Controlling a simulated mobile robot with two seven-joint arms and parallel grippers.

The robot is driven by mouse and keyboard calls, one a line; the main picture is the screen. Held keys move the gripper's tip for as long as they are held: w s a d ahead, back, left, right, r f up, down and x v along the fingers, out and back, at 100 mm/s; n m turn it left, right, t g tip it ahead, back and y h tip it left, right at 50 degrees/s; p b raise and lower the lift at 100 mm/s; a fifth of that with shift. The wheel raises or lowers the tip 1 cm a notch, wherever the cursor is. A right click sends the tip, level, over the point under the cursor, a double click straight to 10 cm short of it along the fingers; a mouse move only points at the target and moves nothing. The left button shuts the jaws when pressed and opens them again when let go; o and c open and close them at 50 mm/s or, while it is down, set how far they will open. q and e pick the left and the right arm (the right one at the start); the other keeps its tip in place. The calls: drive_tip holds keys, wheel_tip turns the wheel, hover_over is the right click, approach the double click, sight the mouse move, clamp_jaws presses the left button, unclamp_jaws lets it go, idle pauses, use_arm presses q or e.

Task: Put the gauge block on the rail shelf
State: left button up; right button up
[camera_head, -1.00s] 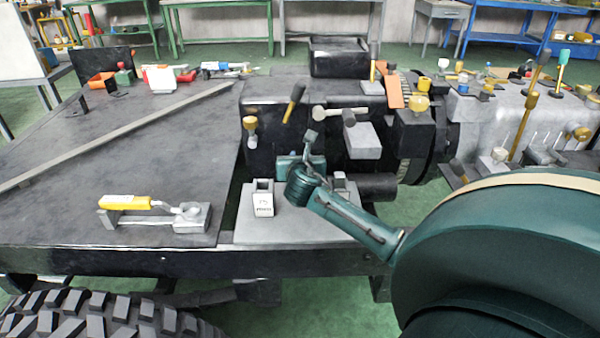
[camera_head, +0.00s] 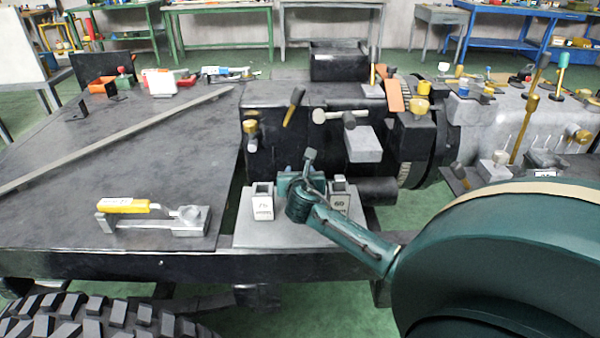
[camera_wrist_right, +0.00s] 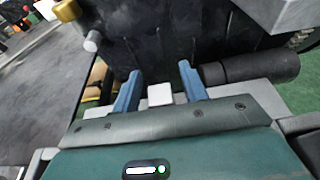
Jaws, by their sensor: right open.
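My right gripper (camera_head: 299,184) is over the back of a grey plate (camera_head: 285,236) on the vehicle frame, between two small pale blocks, one labelled "75" (camera_head: 262,205) and one labelled "60" (camera_head: 340,198). In the right wrist view my right gripper (camera_wrist_right: 160,72) has its two blue fingers spread apart. A small white block (camera_wrist_right: 160,94) shows between them, with gaps on both sides; I cannot tell its height relative to the fingertips. It may be the gauge block. I cannot tell for sure which surface is the rail shelf. My left gripper is out of view.
A black machine housing (camera_head: 300,140) rises just behind the plate, with a hammer-like handle (camera_head: 340,116) and grey block (camera_head: 363,144) on it. A yellow-handled clamp (camera_head: 150,215) lies left on the dark deck (camera_head: 130,170). The deck's middle is mostly clear.

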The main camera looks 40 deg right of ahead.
drive_tip(key=shift+r, duration=0.15)
drive_tip(key=p+v, duration=0.2)
drive_tip(key=v, duration=1)
